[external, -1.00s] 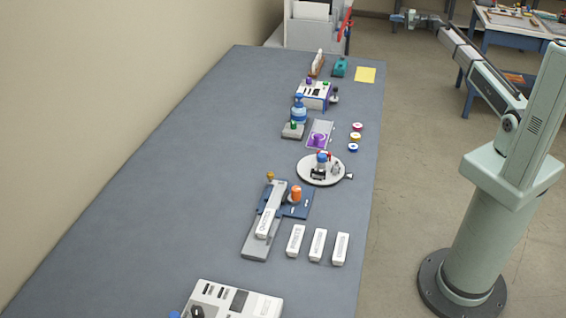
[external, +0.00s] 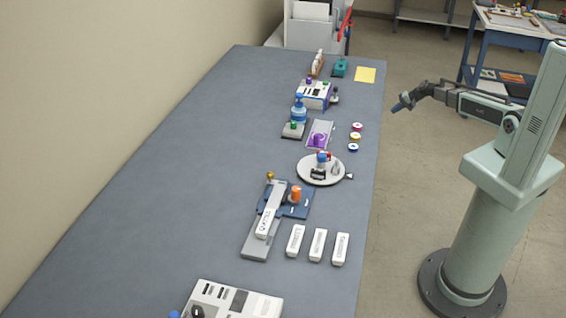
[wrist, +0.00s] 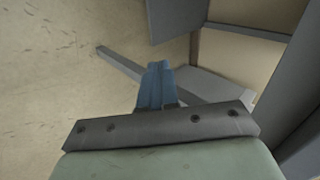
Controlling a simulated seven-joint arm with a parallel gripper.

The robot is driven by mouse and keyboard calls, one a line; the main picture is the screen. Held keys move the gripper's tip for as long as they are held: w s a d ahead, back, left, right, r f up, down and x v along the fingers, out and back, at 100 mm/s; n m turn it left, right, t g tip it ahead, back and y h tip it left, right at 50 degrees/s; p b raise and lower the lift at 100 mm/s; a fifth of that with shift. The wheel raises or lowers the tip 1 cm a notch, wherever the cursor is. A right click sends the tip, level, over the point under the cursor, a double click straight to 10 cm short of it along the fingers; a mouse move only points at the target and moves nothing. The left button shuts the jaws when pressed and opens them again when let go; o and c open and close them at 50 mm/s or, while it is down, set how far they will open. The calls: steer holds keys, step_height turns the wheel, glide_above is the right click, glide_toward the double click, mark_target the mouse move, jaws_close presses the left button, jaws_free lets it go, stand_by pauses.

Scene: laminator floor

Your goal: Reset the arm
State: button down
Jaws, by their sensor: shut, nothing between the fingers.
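My gripper (external: 399,106) is over the open floor to the right of the blue-grey bench (external: 190,160), clear of everything on it. In the wrist view its blue fingers (wrist: 155,84) are pressed together with nothing between them. Beyond them the wrist view shows the floor and grey panels, which look like bench or frame parts.
The bench holds a round white turntable (external: 312,178), a blue fixture with a white tool (external: 266,221), several white blocks (external: 317,244), colored spools (external: 355,136) and a yellow sheet (external: 366,74). A blue-framed table (external: 486,36) stands at back right. The bench's left half is bare.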

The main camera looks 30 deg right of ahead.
steer(key=s+a+f+n+g+h, duration=0.1)
steer(key=s+a+f+n+g, duration=0.15)
steer(key=s+f, duration=0.8)
steer(key=s+a+f+n+g+h, duration=0.1)
steer(key=s+a+f+g, duration=0.25)
steer(key=s+f, duration=0.75)
steer(key=s+d+f+n+g+h, duration=0.1)
steer(key=s+n+g+h, duration=0.3)
steer(key=s, duration=2.5)
steer(key=f+g, duration=0.1)
steer(key=g, duration=0.1)
steer(key=shift+s+g, duration=0.2)
steer(key=shift+g, duration=0.2)
steer(key=c, duration=1.8)
jaws_free()
